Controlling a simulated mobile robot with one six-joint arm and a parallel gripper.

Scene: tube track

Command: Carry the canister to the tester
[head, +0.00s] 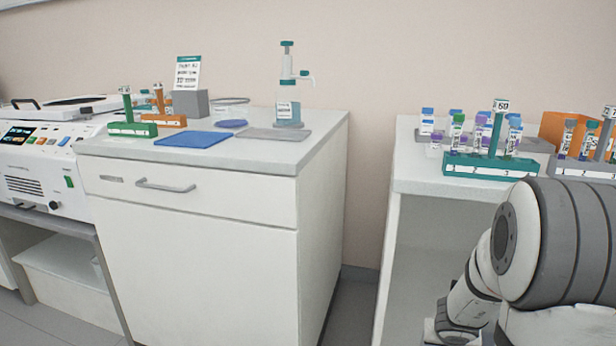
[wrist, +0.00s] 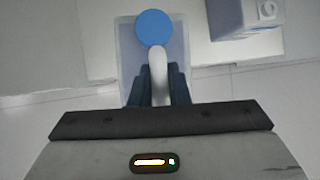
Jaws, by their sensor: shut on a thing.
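In the wrist view my gripper (wrist: 157,88) has its dark fingers shut on a pale handle. The handle joins a canister with a round blue lid (wrist: 154,28). The canister's body below the lid is mostly hidden from above, and a grey translucent shape shows around it. The head view shows my arm at the right but neither the gripper nor the canister. I cannot tell which thing is the tester. A white device with a screen and buttons (head: 38,165) stands at the far left in the head view.
A white cabinet (head: 200,255) carries a green rack (head: 133,129), a blue mat (head: 193,139) and a dispenser bottle (head: 288,110). A grey box (wrist: 240,20) shows in the wrist view.

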